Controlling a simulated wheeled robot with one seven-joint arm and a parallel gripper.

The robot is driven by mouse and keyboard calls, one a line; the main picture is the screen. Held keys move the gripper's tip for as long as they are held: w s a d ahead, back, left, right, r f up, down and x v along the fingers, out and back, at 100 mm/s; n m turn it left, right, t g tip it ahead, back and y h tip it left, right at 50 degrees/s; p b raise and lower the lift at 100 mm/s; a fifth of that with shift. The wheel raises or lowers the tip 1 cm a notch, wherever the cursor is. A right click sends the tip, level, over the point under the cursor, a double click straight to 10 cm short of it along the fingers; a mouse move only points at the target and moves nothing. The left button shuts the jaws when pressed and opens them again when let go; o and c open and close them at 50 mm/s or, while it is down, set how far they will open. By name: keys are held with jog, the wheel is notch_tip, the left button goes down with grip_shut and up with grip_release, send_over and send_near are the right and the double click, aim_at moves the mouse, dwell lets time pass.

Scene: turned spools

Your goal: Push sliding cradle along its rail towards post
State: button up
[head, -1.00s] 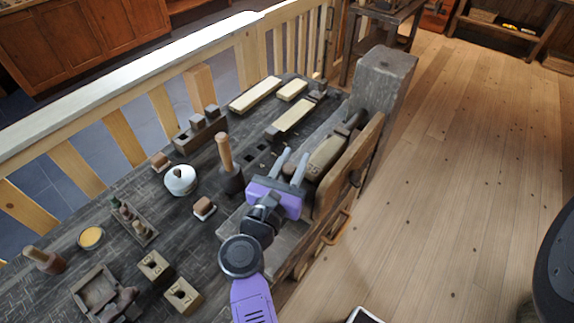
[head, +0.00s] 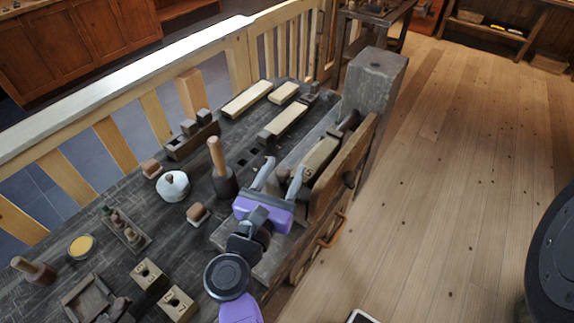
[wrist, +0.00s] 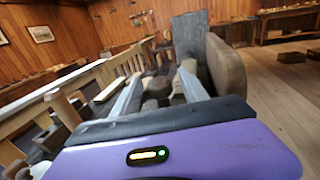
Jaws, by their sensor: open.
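The sliding cradle, seemingly the tan wooden block (head: 321,157), lies lengthwise between a grey beam and an upright wooden board. The rail under it is mostly hidden. The post (head: 375,85) is a thick grey timber at the far end of the bench; it also shows in the wrist view (wrist: 187,34). A gap with a dark piece in it lies between cradle and post. My gripper (head: 282,170) is open, on the near side of the cradle, its fingers pointing along the bench. Its right finger is close to the cradle's near end; I cannot tell whether they touch.
The upright board (head: 345,168) stands close on the right of the cradle. A mallet-like tool (head: 222,178), a white round pot (head: 173,186) and a small block (head: 197,214) stand left of my gripper. Pale wooden bars (head: 247,99) lie further back.

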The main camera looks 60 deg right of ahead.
jog(key=shift+b+v, duration=0.6)
jog(key=shift+v, duration=1.95)
jog(key=shift+a, duration=0.15)
jog(key=s+a+f+n+t+y, duration=0.1)
jog(key=s+a+n+t+y, duration=0.4)
jog(key=n, duration=0.9)
jog(key=s+a+f+n+t+y, duration=0.15)
jog(key=s+a+n+t, duration=0.4)
jog(key=n, duration=0.75)
jog(key=s+n+y, duration=0.5)
jog(key=n, duration=0.7)
jog(key=s+f+n+y, duration=0.1)
jog(key=s+n+y, duration=0.3)
jog(key=n, duration=0.8)
jog(key=shift+s+d+f+y, duration=0.25)
jog(key=shift+s+y, duration=0.15)
jog(key=shift+y, duration=0.55)
